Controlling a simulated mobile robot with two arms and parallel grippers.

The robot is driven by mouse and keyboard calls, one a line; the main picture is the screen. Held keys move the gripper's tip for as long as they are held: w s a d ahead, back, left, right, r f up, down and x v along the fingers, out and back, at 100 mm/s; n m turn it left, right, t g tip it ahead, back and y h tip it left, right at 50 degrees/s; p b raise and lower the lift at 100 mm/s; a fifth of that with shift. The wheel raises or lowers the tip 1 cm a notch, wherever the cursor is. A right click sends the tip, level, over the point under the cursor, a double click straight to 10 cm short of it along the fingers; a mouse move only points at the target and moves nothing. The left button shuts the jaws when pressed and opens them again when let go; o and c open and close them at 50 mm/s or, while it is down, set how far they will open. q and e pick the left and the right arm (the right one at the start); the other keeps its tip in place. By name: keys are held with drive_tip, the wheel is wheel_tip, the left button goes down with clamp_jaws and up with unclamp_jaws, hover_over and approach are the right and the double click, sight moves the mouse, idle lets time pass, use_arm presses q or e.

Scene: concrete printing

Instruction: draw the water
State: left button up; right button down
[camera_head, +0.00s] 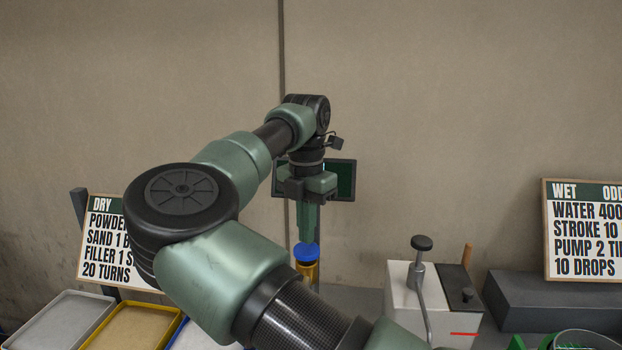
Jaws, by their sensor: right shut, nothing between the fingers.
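My right gripper (307,238) points down in the middle of the view, its fingers shut and empty. Its tips are just above or touching a blue round cap (306,252) on a brass-coloured body (307,270); I cannot tell which. My right arm hides what is below that body. A board headed WET (585,228) at the right reads WATER 400, STROKE 10, PUMP 2 and 10 DROPS, and is cut off by the frame edge. No water shows. My left gripper is not in view.
A white box (405,300) with a black-knobbed lever (421,245) stands right of my arm. A dark grey block (540,300) and a partly visible round container (585,340) are further right. Trays (62,325) and a DRY board (105,240) are at left. A dark screen (346,178) is behind my gripper.

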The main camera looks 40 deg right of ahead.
drive_tip(key=shift+f, duration=0.1)
idle(0.5)
drive_tip(key=shift+f+b, duration=1.1)
drive_tip(key=shift+f, duration=0.2)
drive_tip(key=shift+r, duration=0.1)
idle(6.0)
